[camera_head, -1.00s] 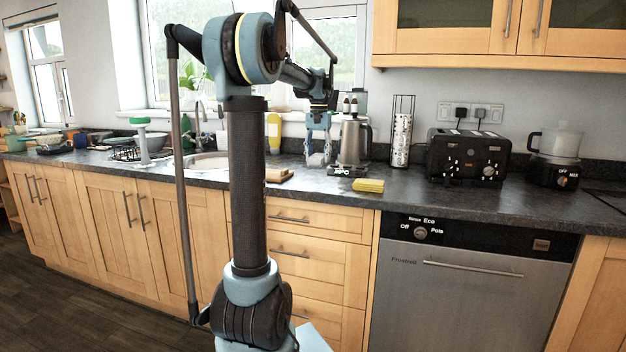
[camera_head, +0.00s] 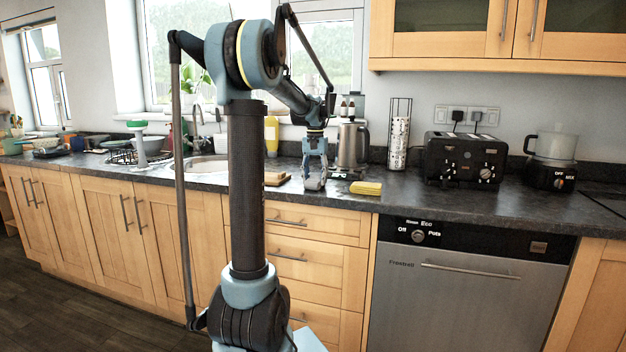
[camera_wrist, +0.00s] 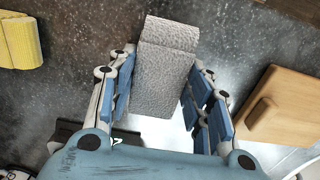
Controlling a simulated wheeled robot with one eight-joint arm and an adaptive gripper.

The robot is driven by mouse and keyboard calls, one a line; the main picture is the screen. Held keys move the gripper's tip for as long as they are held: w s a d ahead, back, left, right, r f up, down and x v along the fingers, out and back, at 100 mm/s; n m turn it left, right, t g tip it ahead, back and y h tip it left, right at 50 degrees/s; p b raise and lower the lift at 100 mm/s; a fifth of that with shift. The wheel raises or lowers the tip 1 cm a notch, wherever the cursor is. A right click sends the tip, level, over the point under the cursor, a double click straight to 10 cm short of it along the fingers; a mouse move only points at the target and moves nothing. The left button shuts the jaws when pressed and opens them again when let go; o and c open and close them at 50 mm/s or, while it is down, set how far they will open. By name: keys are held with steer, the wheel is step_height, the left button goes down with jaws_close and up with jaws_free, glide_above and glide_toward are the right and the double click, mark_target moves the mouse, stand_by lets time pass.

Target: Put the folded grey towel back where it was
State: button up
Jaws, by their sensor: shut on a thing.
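The folded grey towel (camera_wrist: 163,75) is between the blue-padded fingers of my gripper (camera_wrist: 160,100) in the wrist view. Its upper part, with a fold line across it, sticks out beyond the fingertips. My gripper (camera_head: 314,182) is shut on the towel and points down at the worktop, between a wooden board and a yellow cloth. In the head view the towel is small and mostly hidden by the fingers. I cannot tell whether it touches the worktop.
The yellow cloth (camera_head: 366,188) lies close on the right. The wooden board (camera_head: 277,178) lies on the left, beside the sink (camera_head: 207,163). A kettle (camera_head: 349,147) stands just behind. The dark worktop (camera_head: 410,190) is clear in front of the toaster (camera_head: 466,160).

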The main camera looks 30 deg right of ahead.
mark_target(315, 179)
steer(key=o, duration=1.1)
step_height(315, 179, up, 12)
steer(key=s+a+f+n, duration=0.2)
steer(key=a+f, duration=0.1)
steer(key=a, duration=1.1)
steer(key=s+a+f+n+t, duration=0.1)
steer(key=s+a+f+n, duration=0.1)
steer(key=s+a+f, duration=0.4)
steer(key=s+a+f+n, duration=0.1)
steer(key=s+a+f, duration=0.1)
steer(key=a+f, duration=0.35)
steer(key=s+a+f+n+t, duration=0.15)
steer(key=s+a+f, duration=0.25)
steer(key=a, duration=0.5)
steer(key=s+a+f+n, duration=0.3)
steer(key=s+a+f, duration=0.3)
steer(key=s+f, duration=0.3)
step_height(315, 179, down, 4)
steer(key=shift+s+a+r, duration=0.15)
steer(key=shift+r, duration=0.1)
steer(key=shift+n, duration=0.25)
